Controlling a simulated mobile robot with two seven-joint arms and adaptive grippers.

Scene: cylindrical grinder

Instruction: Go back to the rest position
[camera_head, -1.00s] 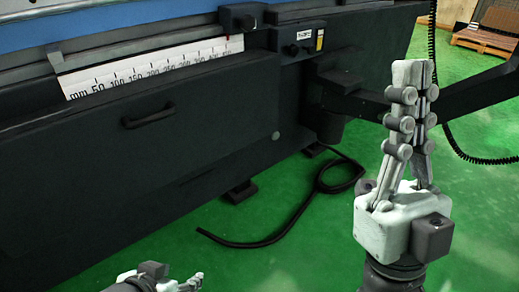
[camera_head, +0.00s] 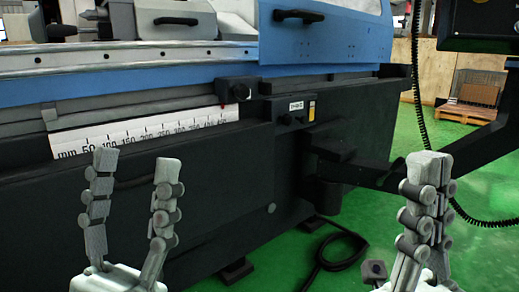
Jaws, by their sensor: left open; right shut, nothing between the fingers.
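My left gripper (camera_head: 137,162) stands upright at the lower left, its two fingers spread apart with nothing between them. It shows in front of the dark side of the grinder (camera_head: 235,180). My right gripper (camera_head: 430,160) stands upright at the lower right, its fingers together and nothing held. It shows in front of the green floor and the dark arm of the machine. Both arms below the grippers are cut off by the bottom edge.
The grinder has a blue cover (camera_head: 320,35) and a white millimetre scale (camera_head: 150,132). A black hose (camera_head: 345,250) lies on the green floor (camera_head: 480,240). A coiled cable (camera_head: 416,80) hangs from a control panel (camera_head: 478,20) at right. A wooden pallet (camera_head: 470,115) lies behind.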

